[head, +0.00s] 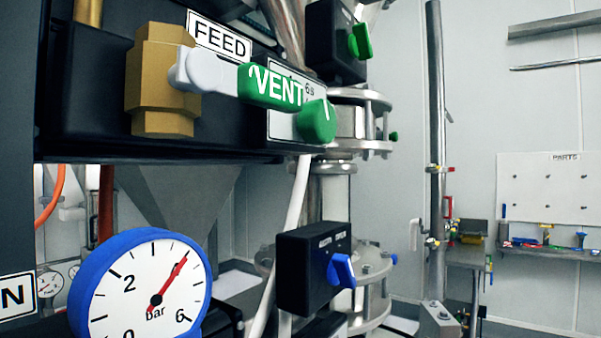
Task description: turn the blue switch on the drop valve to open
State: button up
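The blue switch (341,270) is a small blue knob on the right face of a black box (308,270), low in the middle of the head view. The black box is mounted by a steel flanged valve body (373,285), which is partly hidden behind it. White lettering on the top of the box is too small to read surely. The blue knob looks slanted; I cannot tell which setting it is at. My gripper is not in view.
A blue-rimmed gauge (140,285) stands at the lower left. A similar box with a green knob (360,41) is higher up. A vertical steel pipe (437,150) stands to the right.

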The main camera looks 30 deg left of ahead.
aim_at(340, 270)
jog(key=u, duration=1.35)
jog(key=k, duration=0.5)
jog(key=u, duration=0.05)
